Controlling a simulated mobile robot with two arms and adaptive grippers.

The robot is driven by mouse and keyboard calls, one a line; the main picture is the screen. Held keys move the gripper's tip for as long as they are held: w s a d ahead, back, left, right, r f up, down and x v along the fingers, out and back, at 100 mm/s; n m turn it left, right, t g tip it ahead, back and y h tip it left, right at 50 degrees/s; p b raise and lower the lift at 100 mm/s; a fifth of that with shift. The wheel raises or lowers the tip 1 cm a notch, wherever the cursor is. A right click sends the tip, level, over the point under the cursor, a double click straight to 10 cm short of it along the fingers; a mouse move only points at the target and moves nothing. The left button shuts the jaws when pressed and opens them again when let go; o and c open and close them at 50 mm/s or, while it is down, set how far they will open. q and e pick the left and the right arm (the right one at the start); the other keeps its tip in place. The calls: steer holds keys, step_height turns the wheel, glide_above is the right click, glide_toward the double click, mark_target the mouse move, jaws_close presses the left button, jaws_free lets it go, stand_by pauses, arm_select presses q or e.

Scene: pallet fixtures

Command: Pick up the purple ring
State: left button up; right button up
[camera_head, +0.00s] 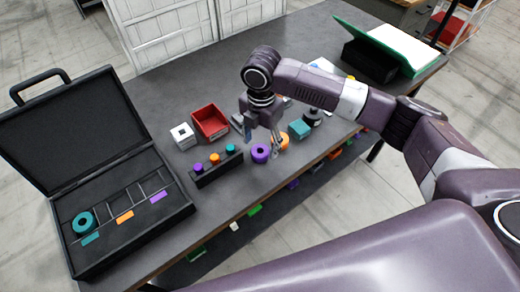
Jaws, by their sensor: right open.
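The purple ring (260,153) lies on the grey table, near its front edge and to the right of a black peg holder. My right gripper (260,145) reaches down from above, with its fingers apart around or just above the ring. I cannot tell whether the fingers touch it. An orange ring (283,141) sits just right of the purple ring, partly hidden by a finger. My left gripper does not show.
An open black case (181,210) stands at the left with a teal ring (83,222) in it. The table's front edge is close.

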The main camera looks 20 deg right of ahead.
mark_target(260, 151)
step_height(260, 151, down, 2)
steer(key=shift+a+f+p, duration=0.15)
steer(key=shift+f+p, duration=0.1)
steer(key=shift+p, duration=0.1)
steer(key=shift+f, duration=0.5)
steer(key=shift+w, duration=0.1)
steer(key=c, duration=1.3)
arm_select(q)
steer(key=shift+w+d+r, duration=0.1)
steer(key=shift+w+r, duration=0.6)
arm_select(e)
steer(key=shift+c, duration=0.2)
steer(key=shift+r, duration=0.15)
